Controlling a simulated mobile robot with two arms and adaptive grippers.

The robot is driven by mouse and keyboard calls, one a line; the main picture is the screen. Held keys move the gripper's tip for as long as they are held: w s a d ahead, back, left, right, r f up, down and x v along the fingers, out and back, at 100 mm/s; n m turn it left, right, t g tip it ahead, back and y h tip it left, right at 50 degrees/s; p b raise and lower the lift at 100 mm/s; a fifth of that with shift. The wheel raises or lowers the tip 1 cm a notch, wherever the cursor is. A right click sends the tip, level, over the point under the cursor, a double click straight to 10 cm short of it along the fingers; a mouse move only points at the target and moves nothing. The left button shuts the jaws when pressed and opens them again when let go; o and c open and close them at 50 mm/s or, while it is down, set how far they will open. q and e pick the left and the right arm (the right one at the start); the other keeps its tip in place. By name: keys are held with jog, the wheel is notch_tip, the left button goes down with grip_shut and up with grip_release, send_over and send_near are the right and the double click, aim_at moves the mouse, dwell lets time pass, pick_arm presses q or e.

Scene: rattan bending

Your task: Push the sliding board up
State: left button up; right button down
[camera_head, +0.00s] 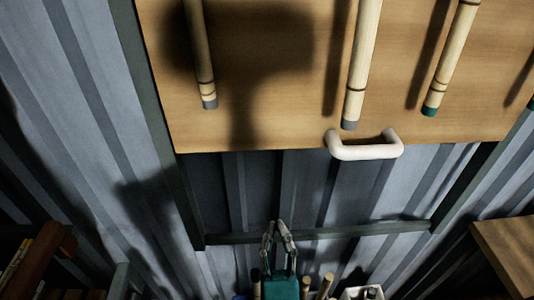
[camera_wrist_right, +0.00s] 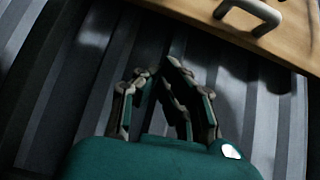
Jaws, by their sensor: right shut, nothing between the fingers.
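The sliding board (camera_head: 270,110) is a wooden panel in a dark frame against a corrugated wall, filling the upper part of the head view. A white handle (camera_head: 365,150) sits at its lower edge. In the right wrist view the board's corner (camera_wrist_right: 290,35) and the handle (camera_wrist_right: 250,14) show at top right. My right gripper (camera_head: 278,228) is shut and empty, below the board and apart from the handle, in front of the frame's lower bar. It also shows in the right wrist view (camera_wrist_right: 178,70). My left gripper is not in view.
A wooden surface (camera_head: 510,250) stands at right, and a white container (camera_head: 362,293) with items is at the bottom edge. A dark red rack (camera_head: 35,260) is at lower left.

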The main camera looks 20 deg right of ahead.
pick_arm(q)
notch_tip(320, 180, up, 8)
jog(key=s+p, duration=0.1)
jog(key=p, duration=0.6)
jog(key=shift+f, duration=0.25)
pick_arm(e)
jog(key=w+d+r+h, duration=0.1)
jog(key=w+r, duration=0.5)
jog(key=r, duration=0.5)
jog(key=shift+d+r+m, duration=0.35)
jog(key=shift+d+m, duration=0.05)
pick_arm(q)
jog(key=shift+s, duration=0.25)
pick_arm(e)
jog(key=shift+w, duration=0.1)
